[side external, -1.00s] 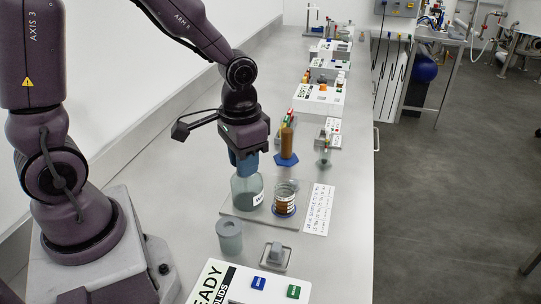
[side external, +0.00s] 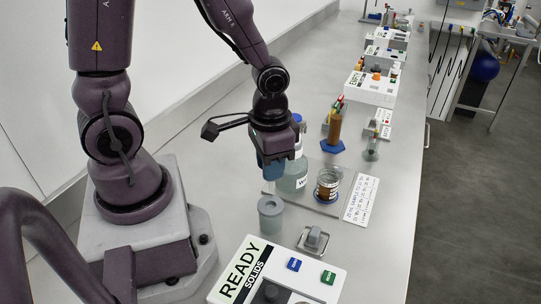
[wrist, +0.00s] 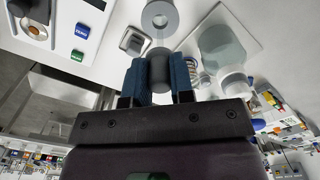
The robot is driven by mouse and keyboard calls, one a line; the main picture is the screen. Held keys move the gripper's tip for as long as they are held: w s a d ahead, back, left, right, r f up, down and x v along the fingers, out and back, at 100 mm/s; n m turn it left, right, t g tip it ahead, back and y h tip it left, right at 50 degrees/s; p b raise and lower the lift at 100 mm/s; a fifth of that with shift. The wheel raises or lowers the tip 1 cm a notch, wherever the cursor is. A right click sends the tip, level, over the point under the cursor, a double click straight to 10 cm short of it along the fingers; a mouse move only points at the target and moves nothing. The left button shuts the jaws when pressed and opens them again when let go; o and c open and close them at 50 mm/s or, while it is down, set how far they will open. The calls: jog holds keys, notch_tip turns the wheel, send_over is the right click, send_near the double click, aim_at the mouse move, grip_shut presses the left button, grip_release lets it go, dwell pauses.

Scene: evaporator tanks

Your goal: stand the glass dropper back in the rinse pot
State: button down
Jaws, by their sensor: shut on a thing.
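My gripper (side external: 271,172) is shut on the glass dropper; its dark grey bulb (wrist: 158,68) sits between the two blue fingers in the wrist view. In the side view a pale, thin length of the dropper (side external: 268,188) hangs below the fingers. The rinse pot (side external: 270,212), a grey cylinder with a round hole in its top, stands on the bench just below my gripper. In the wrist view the pot's ring-shaped top (wrist: 173,18) shows beyond the bulb. I cannot tell whether the dropper's tip is over or inside the hole.
A clear labelled bottle (side external: 292,178) and a glass jar with brown contents (side external: 328,188) stand close behind the pot on a grey tray. A small grey block (side external: 314,238) sits right of the pot. The white READY box (side external: 318,292) is in front.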

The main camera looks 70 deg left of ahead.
aim_at(270, 193)
jog(key=shift+f, duration=3.85)
jog(key=c, duration=0.9)
grip_release()
notch_tip(270, 193, up, 13)
